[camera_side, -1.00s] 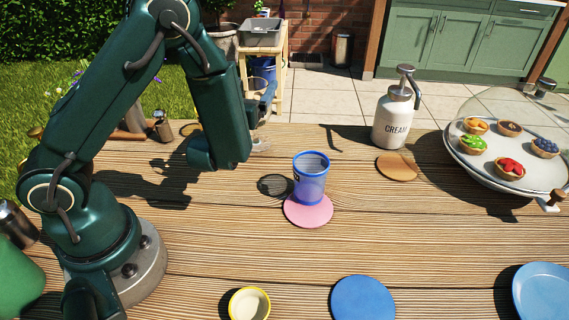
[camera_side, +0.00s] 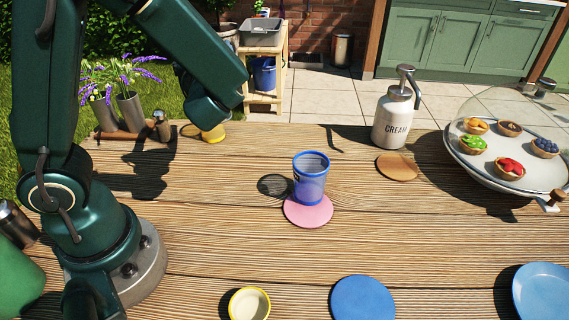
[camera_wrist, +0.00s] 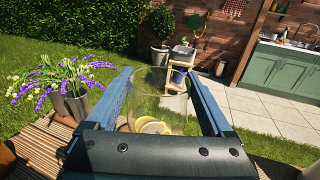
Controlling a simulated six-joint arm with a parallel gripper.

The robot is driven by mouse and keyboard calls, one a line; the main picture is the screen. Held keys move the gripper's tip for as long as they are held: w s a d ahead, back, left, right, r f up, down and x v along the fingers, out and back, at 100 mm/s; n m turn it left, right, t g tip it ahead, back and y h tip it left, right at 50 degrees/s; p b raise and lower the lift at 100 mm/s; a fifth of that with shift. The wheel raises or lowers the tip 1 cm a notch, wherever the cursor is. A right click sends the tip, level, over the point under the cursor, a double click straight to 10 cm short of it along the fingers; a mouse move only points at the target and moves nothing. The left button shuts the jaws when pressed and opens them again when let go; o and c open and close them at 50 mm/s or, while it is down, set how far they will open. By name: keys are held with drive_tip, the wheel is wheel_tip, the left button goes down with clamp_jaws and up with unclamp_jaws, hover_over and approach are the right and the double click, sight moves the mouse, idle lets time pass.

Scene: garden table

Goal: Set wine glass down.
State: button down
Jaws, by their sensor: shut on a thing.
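The wine glass (camera_wrist: 172,98) is clear and shows in the wrist view between the two blue-grey fingers of my gripper (camera_wrist: 158,76), which is shut on it. A yellow round shape shows through or behind its lower part. The stem and foot are not clear in this view.
A blue tumbler (camera_side: 311,180) stands on a pink coaster (camera_side: 308,214). A tan coaster (camera_side: 398,167) and a blue coaster (camera_side: 363,299) are bare. A cream dispenser (camera_side: 391,120), a tart dish (camera_side: 480,172), a yellow bowl (camera_side: 249,304) and lavender pots (camera_side: 130,110) stand around.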

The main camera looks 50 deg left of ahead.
drive_tip(key=s+f+n+g+y, duration=0.2)
drive_tip(key=s+n+g, duration=0.3)
drive_tip(key=s+g, duration=0.3)
wheel_tip(320, 180, down, 8)
drive_tip(key=a, duration=0.1)
drive_tip(key=shift+w+n, duration=0.15)
drive_tip(key=shift+n, duration=0.15)
drive_tip(key=shift+f, duration=0.25)
unclamp_jaws()
